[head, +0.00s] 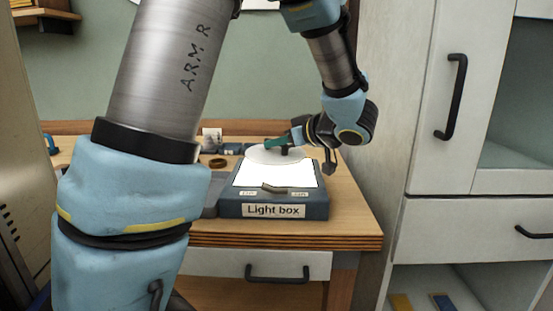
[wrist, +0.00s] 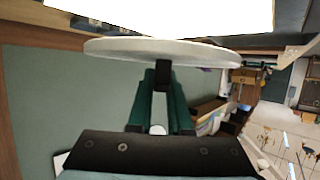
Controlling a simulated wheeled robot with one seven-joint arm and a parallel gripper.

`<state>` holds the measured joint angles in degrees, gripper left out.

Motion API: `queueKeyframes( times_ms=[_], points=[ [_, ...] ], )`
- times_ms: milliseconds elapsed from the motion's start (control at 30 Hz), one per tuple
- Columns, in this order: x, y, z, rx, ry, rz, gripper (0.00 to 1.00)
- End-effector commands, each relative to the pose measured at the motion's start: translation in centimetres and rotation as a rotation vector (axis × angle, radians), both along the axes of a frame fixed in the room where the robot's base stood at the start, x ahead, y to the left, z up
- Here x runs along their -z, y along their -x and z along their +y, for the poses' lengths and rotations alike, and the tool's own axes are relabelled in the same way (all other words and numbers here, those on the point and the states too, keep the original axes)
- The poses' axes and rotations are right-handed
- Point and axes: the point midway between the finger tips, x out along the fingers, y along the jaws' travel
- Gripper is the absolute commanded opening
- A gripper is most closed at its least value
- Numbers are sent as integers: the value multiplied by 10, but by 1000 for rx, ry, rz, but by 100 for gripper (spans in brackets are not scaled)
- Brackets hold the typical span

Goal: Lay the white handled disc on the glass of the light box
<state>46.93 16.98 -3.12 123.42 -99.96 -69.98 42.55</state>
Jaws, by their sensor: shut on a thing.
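The white disc (head: 262,154) is over the far end of the light box (head: 232,205), overlapping the back of its bright glass (head: 275,178) in the head view. In the wrist view the disc (wrist: 150,51) shows nearly edge-on, with its black handle (wrist: 163,76) towards me. My gripper (head: 284,146) is shut on that handle, its green fingers on either side. Whether the disc's underside touches the box is hidden.
The light box stands near the front edge of the wooden table (head: 350,205). A brown ring (head: 217,163) and small blue items lie behind it to the left. A white cabinet (head: 400,150) stands close on the right. A small dark bar (head: 275,188) lies at the glass's front edge.

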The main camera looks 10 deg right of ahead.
Motion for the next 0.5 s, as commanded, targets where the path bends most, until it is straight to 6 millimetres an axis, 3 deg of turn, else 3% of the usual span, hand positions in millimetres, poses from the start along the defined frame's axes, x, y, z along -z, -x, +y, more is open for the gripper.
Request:
queueKeyframes(
  times_ms=[233,500],
  points=[
    [33,0,0,1,-3,2,0],
    [37,0,0,0,-1,-1,0]
  ],
)
